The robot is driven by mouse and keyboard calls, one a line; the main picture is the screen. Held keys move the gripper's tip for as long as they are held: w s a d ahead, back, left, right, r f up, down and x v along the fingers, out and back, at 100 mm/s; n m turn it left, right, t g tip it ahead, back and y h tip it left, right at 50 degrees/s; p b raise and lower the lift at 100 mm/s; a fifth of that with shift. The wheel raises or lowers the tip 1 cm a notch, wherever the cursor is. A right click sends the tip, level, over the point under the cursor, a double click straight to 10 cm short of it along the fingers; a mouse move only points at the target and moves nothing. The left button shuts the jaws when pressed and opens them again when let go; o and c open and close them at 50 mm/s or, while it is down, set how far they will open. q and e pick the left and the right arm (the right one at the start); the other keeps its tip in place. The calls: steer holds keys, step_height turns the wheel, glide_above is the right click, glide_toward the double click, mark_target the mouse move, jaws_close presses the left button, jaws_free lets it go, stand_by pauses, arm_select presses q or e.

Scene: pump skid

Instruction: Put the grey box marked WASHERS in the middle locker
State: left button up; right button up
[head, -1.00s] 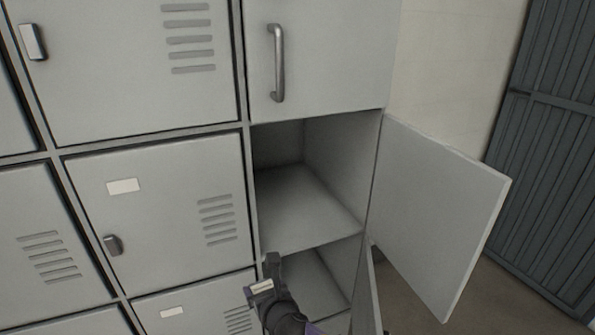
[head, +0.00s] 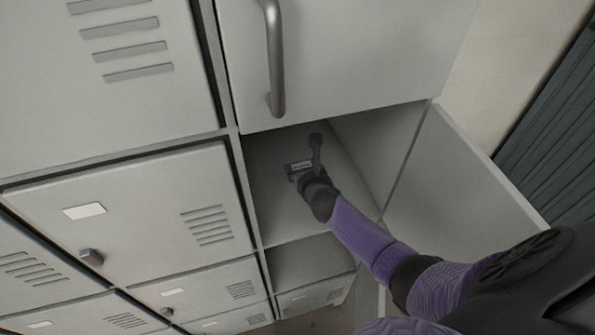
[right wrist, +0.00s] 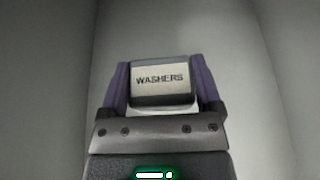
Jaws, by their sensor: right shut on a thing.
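The grey box marked WASHERS (right wrist: 161,80) is between the two purple-sided fingers of my right gripper (right wrist: 160,88) in the right wrist view, its label facing the camera. I cannot tell whether the box touches the locker floor. My left gripper is not in view.
The middle locker's door (head: 450,180) stands open to the right. A shut door with a bar handle (head: 273,60) is above, and another open compartment (head: 305,262) is below. Shut lockers (head: 135,215) fill the left side.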

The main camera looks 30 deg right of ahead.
steer(key=shift+f+b, duration=0.3)
steer(key=shift+f, duration=0.6)
arm_select(q)
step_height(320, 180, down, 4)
steer(key=b, duration=0.3)
arm_select(e)
step_height(320, 180, down, 4)
steer(key=shift+r, duration=0.2)
steer(key=shift+r+p, duration=0.25)
steer(key=shift+p, duration=0.1)
steer(key=shift+f, duration=0.15)
steer(key=o, duration=1.2)
steer(key=shift+c, duration=0.2)
steer(key=shift+r, duration=0.25)
steer(key=p+v, duration=0.5)
steer(key=v, duration=0.6)
steer(key=shift+s, duration=0.35)
steer(key=shift+s+a+r, duration=0.1)
steer(key=shift+s, duration=0.1)
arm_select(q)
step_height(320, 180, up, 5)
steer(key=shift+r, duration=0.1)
